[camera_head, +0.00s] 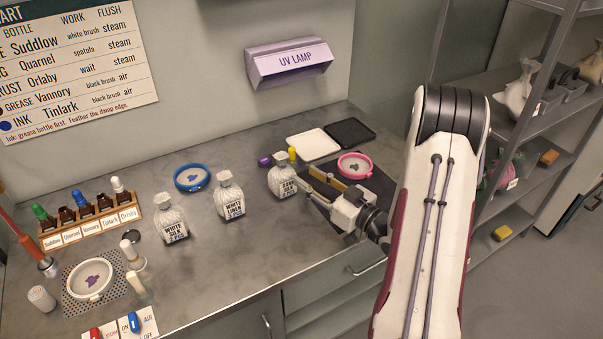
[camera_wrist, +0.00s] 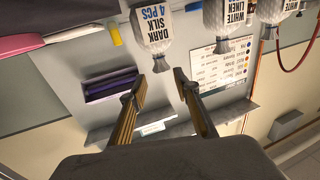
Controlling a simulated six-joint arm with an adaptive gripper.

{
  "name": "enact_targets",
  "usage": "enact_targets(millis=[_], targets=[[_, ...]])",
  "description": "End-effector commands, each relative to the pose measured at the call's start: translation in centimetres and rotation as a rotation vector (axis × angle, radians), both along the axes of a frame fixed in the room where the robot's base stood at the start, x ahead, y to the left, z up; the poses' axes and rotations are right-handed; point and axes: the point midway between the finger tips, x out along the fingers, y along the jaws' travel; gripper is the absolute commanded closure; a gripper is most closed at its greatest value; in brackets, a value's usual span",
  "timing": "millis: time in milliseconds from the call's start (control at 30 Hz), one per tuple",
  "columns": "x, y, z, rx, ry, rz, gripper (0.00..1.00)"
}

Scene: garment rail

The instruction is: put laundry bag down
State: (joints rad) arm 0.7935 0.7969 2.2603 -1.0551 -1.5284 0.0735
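The laundry bag labelled DARK SILK 4 PCS (camera_head: 284,180) is white with a tied neck and stands upright on the grey counter, right of two similar bags. It also shows upside down in the wrist view (camera_wrist: 153,28). My gripper (camera_head: 306,180) is close beside it on the right, low over the counter. In the wrist view my gripper (camera_wrist: 161,82) has its two tan-padded fingers spread apart, with the bag's neck in view just beyond the tips and nothing clasped. The bags labelled WHITE LINEN (camera_head: 230,196) and WHITE SILK (camera_head: 171,220) stand farther left.
A pink ring (camera_head: 354,166) lies on a dark mat behind my gripper. White (camera_head: 313,144) and black (camera_head: 350,133) trays lie at the back. A blue ring (camera_head: 191,177) and a bottle rack (camera_head: 92,223) are on the left. Bare counter lies in front of the bags.

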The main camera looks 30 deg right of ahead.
Motion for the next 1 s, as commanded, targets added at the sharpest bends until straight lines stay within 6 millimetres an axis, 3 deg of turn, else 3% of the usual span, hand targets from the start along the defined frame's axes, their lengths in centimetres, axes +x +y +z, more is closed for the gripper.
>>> enact_targets(millis=[267, 1000], targets=[[-1.14, -0.27, 0.03, 0.000, -0.001, 0.000, 0.69], [-0.76, -0.10, 0.25, -0.020, 0.014, -0.002, 0.69]])
